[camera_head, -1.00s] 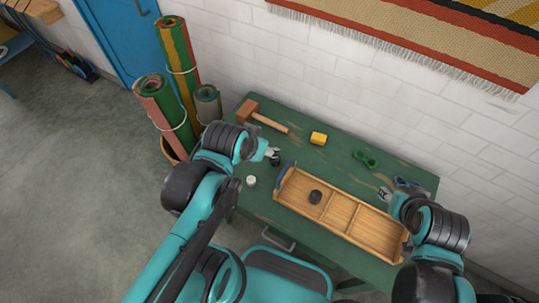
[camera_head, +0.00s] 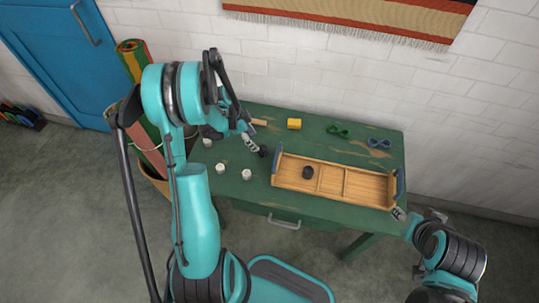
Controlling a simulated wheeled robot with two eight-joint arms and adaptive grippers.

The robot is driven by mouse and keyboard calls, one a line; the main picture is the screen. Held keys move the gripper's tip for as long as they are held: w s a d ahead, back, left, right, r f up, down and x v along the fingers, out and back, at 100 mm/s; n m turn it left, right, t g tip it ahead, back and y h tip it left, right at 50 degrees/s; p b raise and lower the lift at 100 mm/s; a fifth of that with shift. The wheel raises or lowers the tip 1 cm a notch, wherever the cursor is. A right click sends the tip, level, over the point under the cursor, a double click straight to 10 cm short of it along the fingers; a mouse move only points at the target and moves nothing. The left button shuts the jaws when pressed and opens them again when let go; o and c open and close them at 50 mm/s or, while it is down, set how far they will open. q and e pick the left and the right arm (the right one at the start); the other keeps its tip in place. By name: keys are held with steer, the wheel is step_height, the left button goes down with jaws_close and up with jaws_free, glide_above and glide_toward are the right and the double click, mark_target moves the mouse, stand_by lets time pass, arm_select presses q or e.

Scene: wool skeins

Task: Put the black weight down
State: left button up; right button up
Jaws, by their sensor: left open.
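A small black thing (camera_head: 263,151), which looks like the black weight, is on the green table (camera_head: 230,192) just left of the wooden tray (camera_head: 335,162). My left gripper (camera_head: 252,143) is open at its upper left side, very close to it; whether they touch I cannot tell. A similar dark, short cylinder (camera_head: 308,172) sits in the tray's left compartment. My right gripper (camera_head: 399,213) is low by the tray's right end, too small to tell its jaws.
Small white pieces (camera_head: 246,174) stand on the table's left part. A yellow block (camera_head: 294,124), a green skein (camera_head: 339,131) and a blue skein (camera_head: 379,142) lie along the back.

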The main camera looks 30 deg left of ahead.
mark_target(262, 148)
arm_select(q)
steer(key=f, duration=0.2)
steer(key=d+f+b, duration=0.1)
steer(key=shift+w+f+m, duration=0.3)
steer(key=shift+w, duration=0.05)
steer(key=b+x, duration=0.2)
steer(key=x, duration=0.3)
steer(key=shift+w+d, duration=0.2)
steer(key=shift+r, duration=0.1)
steer(key=shift+c, duration=0.9)
jaws_close()
